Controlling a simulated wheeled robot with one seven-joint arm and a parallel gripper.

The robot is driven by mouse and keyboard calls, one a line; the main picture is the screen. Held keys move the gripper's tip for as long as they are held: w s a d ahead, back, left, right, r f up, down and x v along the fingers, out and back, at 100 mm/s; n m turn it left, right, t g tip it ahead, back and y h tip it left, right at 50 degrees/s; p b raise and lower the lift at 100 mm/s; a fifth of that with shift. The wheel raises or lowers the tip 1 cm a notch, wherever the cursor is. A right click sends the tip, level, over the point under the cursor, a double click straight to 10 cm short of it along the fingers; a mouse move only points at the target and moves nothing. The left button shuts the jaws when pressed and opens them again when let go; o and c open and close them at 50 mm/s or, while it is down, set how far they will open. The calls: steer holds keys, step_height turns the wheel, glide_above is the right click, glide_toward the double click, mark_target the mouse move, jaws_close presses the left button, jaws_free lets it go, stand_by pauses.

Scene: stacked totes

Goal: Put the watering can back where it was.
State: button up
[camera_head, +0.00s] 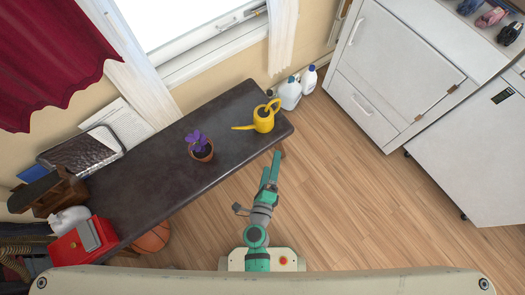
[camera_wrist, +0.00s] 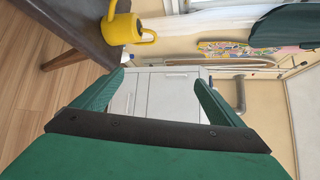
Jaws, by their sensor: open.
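The yellow watering can (camera_head: 264,123) stands on the dark table (camera_head: 150,187), near its right end, with its spout pointing left. It also shows at the top left of the wrist view (camera_wrist: 121,30), on the table's edge. My gripper (camera_head: 276,156) is just off the table's front right edge, below and apart from the can in the head view. In the wrist view my gripper (camera_wrist: 160,77) is open, with nothing between its fingers.
A potted purple plant (camera_head: 202,149) stands on the table left of the can. White bottles (camera_head: 289,94) stand beyond the table's right end. A red box (camera_head: 84,243) is at the left end. White cabinets (camera_head: 390,70) are at right; the wooden floor between is clear.

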steer(key=s+a+r+n+y, duration=0.3)
steer(key=s+r+n, duration=1.4)
steer(key=n, duration=0.6)
steer(key=shift+s, duration=0.4)
